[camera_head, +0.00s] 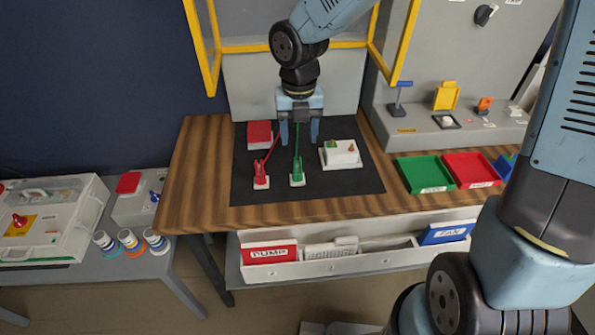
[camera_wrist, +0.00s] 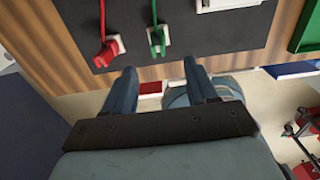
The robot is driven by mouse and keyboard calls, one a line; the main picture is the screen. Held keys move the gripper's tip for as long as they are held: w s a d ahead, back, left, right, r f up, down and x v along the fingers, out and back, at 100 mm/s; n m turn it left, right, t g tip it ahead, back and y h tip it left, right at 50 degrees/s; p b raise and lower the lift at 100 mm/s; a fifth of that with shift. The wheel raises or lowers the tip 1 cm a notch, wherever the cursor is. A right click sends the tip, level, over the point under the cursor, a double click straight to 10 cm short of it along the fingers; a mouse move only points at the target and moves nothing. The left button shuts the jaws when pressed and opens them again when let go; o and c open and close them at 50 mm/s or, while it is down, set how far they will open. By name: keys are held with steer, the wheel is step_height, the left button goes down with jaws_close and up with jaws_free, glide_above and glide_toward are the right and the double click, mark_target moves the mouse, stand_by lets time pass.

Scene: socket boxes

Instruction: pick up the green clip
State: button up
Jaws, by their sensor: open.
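The green clip (camera_head: 297,171) stands on a small white base on the black mat (camera_head: 340,185), with a green cord running up behind it. In the wrist view the green clip (camera_wrist: 157,40) is at the top, beyond my fingertips. The red clip (camera_head: 261,175) stands just left of it on its own white base, and also shows in the wrist view (camera_wrist: 108,50). My gripper (camera_head: 300,132) is open and empty, pointing down above the back part of the mat. In the wrist view its two fingers (camera_wrist: 160,78) are apart with nothing between them.
A red box (camera_head: 259,133) and a white socket box (camera_head: 341,154) sit on the mat. A green tray (camera_head: 424,174) and a red tray (camera_head: 472,169) stand on the wooden table's right side. Yellow frame bars (camera_head: 206,48) rise behind. The mat's front is clear.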

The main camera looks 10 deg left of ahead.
mark_target(297, 169)
step_height(297, 169, down, 12)
steer(key=shift+s+a+r, duration=0.1)
steer(key=shift+a, duration=0.05)
stand_by(0.6)
steer(key=c, duration=1.1)
steer(key=shift+o, duration=0.2)
jaws_close()
